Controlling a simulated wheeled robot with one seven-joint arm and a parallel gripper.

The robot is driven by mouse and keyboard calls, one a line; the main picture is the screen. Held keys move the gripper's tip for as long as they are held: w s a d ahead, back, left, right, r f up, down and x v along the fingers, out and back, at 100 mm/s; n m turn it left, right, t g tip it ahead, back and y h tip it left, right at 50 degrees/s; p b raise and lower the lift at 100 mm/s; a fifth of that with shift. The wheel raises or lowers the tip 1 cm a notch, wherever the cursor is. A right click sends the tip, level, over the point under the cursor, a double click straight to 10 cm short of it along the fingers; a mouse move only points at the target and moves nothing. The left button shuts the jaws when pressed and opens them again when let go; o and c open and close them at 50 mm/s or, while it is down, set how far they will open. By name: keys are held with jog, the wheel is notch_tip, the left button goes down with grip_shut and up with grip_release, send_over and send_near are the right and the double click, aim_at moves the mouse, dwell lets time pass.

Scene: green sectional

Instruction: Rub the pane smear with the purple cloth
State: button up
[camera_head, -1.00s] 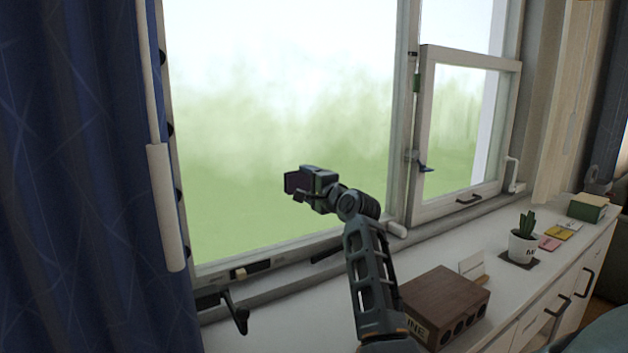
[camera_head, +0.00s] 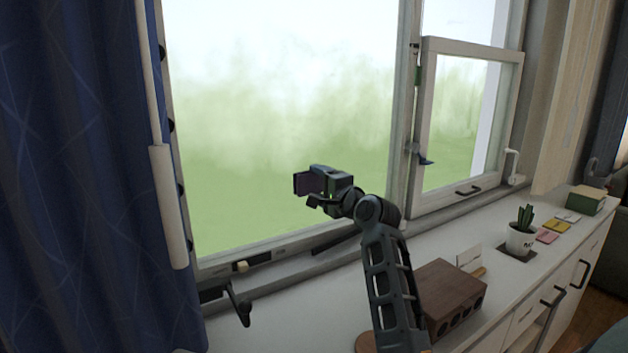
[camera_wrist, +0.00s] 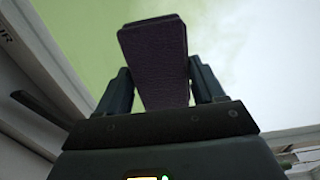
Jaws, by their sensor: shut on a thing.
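My gripper (camera_head: 308,187) is raised in front of the large window pane (camera_head: 285,110) in the head view. It is shut on the purple cloth (camera_wrist: 155,62), a dark folded block that stands between both fingers in the wrist view. The cloth's end (camera_head: 304,184) points left in the head view. Whether the cloth touches the glass I cannot tell. The pane shows pale white and green haze, and I cannot make out a distinct smear on it.
A wooden box (camera_head: 447,296) with round holes stands on the white cabinet top (camera_head: 280,315) beside my arm. A potted cactus (camera_head: 522,238) and a green box (camera_head: 586,200) stand farther right. A smaller window sash (camera_head: 470,125) is at the right, a blue curtain (camera_head: 80,180) at the left.

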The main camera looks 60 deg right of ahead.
dwell(0.3)
jog(key=shift+p+v, duration=0.45)
jog(key=shift+v, duration=1.1)
